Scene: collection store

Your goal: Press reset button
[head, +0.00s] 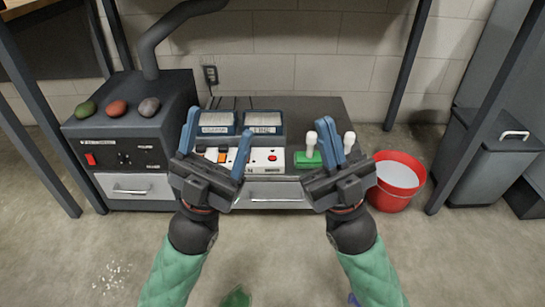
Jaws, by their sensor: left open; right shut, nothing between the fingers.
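A white control panel (257,167) sits on the bench between my two grippers. The labels are too small to read, so I cannot tell which is the reset button. My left gripper (215,140) is open, its blue fingers apart in front of the panel's left part, partly hiding it.
Two blue-framed meters (264,121) stand behind the panel. On the left, a dark machine (135,130) with a red switch (90,159) carries three coloured stones. A red bucket (398,175) stands right of the bench. Dark posts flank the bench; the floor in front is mostly clear.

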